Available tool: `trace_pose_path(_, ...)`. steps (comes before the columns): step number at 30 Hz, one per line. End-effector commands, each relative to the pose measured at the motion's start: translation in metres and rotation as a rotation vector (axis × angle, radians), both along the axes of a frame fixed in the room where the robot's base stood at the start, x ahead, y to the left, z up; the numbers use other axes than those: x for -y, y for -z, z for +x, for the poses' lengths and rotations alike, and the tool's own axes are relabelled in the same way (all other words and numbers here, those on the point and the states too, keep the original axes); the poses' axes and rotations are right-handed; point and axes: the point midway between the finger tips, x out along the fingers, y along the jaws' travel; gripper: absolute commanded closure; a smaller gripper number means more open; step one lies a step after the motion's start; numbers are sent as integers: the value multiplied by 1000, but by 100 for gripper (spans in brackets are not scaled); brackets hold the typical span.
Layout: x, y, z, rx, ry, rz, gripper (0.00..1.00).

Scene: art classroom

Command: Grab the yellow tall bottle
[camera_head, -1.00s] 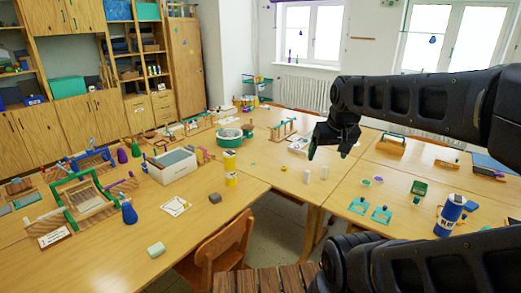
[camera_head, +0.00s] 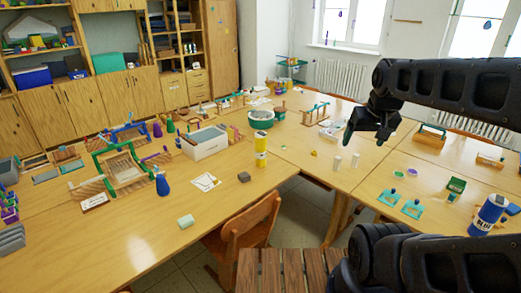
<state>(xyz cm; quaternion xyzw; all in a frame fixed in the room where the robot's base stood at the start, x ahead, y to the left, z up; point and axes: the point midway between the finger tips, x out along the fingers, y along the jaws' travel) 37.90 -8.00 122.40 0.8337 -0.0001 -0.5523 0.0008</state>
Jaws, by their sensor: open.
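The yellow tall bottle (camera_head: 261,158), with a white band, stands upright near the far right corner of the left table. My gripper (camera_head: 366,141) hangs in the air above the right-hand table, to the right of the bottle and clearly apart from it. Its fingers are open and nothing shows between them.
A white box (camera_head: 205,144) and a teal tub (camera_head: 261,119) stand beyond the bottle. A dark grey block (camera_head: 244,177), a paper (camera_head: 205,182) and a blue bottle (camera_head: 162,185) lie or stand nearer. A wooden chair (camera_head: 245,232) sits by the front table edge.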

Motion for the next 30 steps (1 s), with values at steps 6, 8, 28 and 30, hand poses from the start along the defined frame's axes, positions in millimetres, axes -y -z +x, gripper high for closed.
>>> trace_pose_path(6,0,0,0,0,0,0,18)
trace_pose_path(8,0,0,0,0,0,0,14)
trace_pose_path(28,-11,-15,77,3,-1,55,14)
trace_pose_path(30,-15,-17,96,4,1,66,14)
